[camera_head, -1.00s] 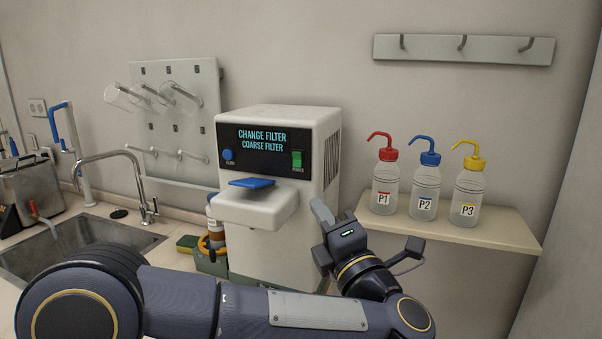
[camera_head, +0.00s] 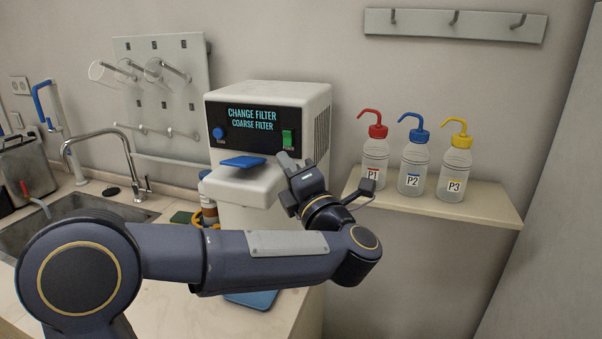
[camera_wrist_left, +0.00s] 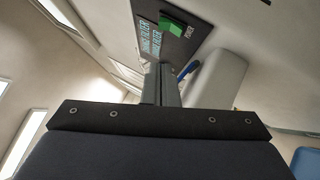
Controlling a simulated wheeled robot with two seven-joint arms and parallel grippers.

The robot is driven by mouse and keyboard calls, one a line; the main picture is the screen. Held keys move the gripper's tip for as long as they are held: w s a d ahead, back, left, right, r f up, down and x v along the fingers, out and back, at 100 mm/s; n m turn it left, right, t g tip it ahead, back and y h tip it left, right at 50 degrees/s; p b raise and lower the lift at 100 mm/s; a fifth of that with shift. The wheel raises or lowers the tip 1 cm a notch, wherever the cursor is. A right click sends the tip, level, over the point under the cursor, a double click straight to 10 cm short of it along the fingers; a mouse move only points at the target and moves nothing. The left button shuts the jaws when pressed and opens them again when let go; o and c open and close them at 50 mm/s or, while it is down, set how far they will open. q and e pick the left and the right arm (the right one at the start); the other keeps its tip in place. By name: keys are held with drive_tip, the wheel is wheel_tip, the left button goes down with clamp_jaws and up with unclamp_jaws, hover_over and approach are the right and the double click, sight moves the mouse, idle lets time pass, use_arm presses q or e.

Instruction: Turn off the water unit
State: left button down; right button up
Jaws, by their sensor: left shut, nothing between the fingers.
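The water unit (camera_head: 300,98) is a white box on the counter with a dark front panel. Its display reads "CHANGE FILTER COARSE FILTER". A green power switch (camera_head: 287,138) sits at the panel's right, and it also shows in the left wrist view (camera_wrist_left: 172,24). A blue round button (camera_head: 218,133) is at the panel's left, above a blue paddle (camera_head: 243,162). My left gripper (camera_head: 284,160) is shut and empty, just below the power switch. In the left wrist view its fingers (camera_wrist_left: 160,72) point toward the panel; I cannot tell whether they touch it. My right gripper is out of view.
A shelf (camera_head: 450,208) at the right holds red-, blue- and yellow-capped bottles. A sink (camera_head: 85,208) with a faucet (camera_head: 100,136) is at the left. A peg rack (camera_head: 165,90) hangs behind. A bottle (camera_head: 208,205) stands beside the unit.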

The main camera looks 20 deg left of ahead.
sight(284, 133)
use_arm(q)
drive_tip(key=shift+w+a+r+p, duration=0.2)
drive_tip(key=shift+w+r+p, duration=0.15)
drive_tip(key=shift+w, duration=0.4)
drive_tip(key=shift+w+a+r+p, duration=0.25)
drive_tip(key=shift+w+r, duration=0.1)
drive_tip(key=shift+w, duration=0.4)
drive_tip(key=shift+w+a+r+p, duration=0.2)
drive_tip(key=shift+w+r+p, duration=0.15)
drive_tip(key=shift+w, duration=0.4)
drive_tip(key=shift+w+r+m+h, duration=0.2)
drive_tip(key=shift+r+m+h, duration=0.1)
drive_tip(key=shift+r+m, duration=0.15)
drive_tip(key=shift+s+r+m+h+p, duration=0.1)
drive_tip(key=shift+r+m+h+p, duration=0.2)
drive_tip(key=shift+m+h+p, duration=0.15)
drive_tip(key=shift+f, duration=0.3)
